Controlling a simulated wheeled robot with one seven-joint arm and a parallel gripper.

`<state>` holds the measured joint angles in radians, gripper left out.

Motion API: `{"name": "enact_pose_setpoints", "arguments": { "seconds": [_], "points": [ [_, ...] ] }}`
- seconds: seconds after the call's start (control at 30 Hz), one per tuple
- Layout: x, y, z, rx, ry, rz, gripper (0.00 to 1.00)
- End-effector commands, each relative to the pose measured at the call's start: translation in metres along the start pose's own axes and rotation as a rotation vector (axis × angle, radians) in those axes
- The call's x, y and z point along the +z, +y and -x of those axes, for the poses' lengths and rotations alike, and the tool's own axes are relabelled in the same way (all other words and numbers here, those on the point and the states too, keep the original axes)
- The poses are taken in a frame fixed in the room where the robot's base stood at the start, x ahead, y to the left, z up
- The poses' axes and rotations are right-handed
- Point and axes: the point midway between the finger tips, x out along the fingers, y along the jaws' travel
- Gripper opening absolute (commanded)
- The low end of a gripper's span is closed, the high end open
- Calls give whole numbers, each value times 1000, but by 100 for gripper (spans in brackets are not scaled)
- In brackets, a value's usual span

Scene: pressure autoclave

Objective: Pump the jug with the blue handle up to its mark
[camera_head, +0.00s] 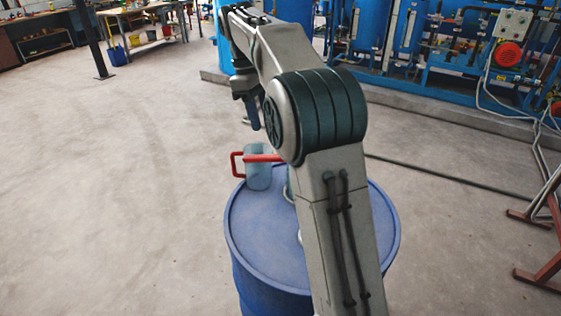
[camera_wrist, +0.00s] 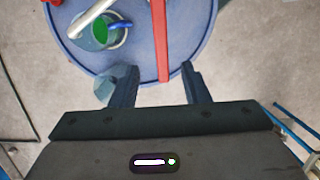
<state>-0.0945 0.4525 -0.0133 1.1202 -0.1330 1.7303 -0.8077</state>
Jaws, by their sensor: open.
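The jug with the blue handle (camera_wrist: 121,25) stands on a blue drum (camera_wrist: 196,22) in the wrist view. Green shows inside it, and a pale spout pipe (camera_wrist: 92,18) reaches over it. Its fill mark cannot be made out. In the head view my arm hides most of this jug. A long red lever bar (camera_wrist: 160,42) runs down the wrist view, its near end appearing between my fingertips. My gripper (camera_wrist: 157,75) is open, with one finger on each side of the bar in the picture; contact cannot be told. In the head view my gripper hangs above the drum's far side.
A translucent jug with a red handle (camera_head: 237,165) stands at the drum's far left edge in the head view. A bluish-grey faceted thing (camera_wrist: 105,86) shows beside my left finger. Blue machinery (camera_head: 440,60) stands behind. The floor at left is clear.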

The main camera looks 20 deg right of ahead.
Motion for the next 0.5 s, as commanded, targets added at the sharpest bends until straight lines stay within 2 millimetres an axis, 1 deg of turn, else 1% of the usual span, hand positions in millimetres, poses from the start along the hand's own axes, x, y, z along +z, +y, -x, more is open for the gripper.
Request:
{"name": "enact_pose_setpoints", "arguments": {
  "seconds": [0.03, 0.1, 0.2, 0.37, 0.5],
  "points": [
    [11, 0, 0, 3, 50, -6, 42],
    [22, -1, 4, 7, 112, -7, 42],
    [32, -3, 9, 14, 176, -8, 42],
    [36, -4, 9, 18, 214, -6, 42],
    [32, -4, -6, 17, 212, -5, 42]
  ]
}}
